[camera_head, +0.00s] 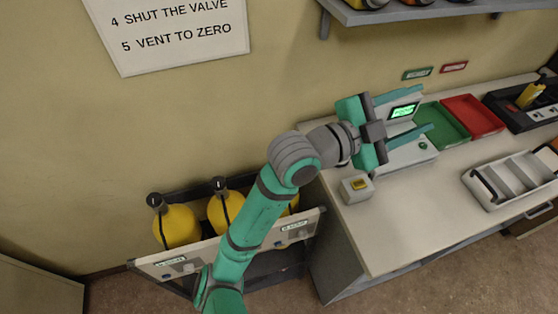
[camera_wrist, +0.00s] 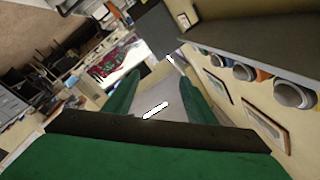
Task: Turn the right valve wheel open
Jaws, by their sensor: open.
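Yellow cylinders stand in a low rack at the lower left of the head view: a left one (camera_head: 176,225), a middle one (camera_head: 226,208) and a sliver of another at the right, mostly hidden behind my arm. A dark knob tops the left cylinder (camera_head: 155,200) and another tops the middle one (camera_head: 217,184). I see no knob on the right cylinder; my arm covers that area. My gripper (camera_head: 415,110) is open over the counter, near a device with a green screen, well away from the cylinders. In the wrist view its fingers (camera_wrist: 159,78) are apart, with nothing visibly gripped.
The rack's pale front panel (camera_head: 206,256) carries labels. The counter holds a small box with a yellow top (camera_head: 357,188), a green tray (camera_head: 443,125), a red tray (camera_head: 472,116) and a white divided tray (camera_head: 515,178). A shelf (camera_head: 420,12) hangs above.

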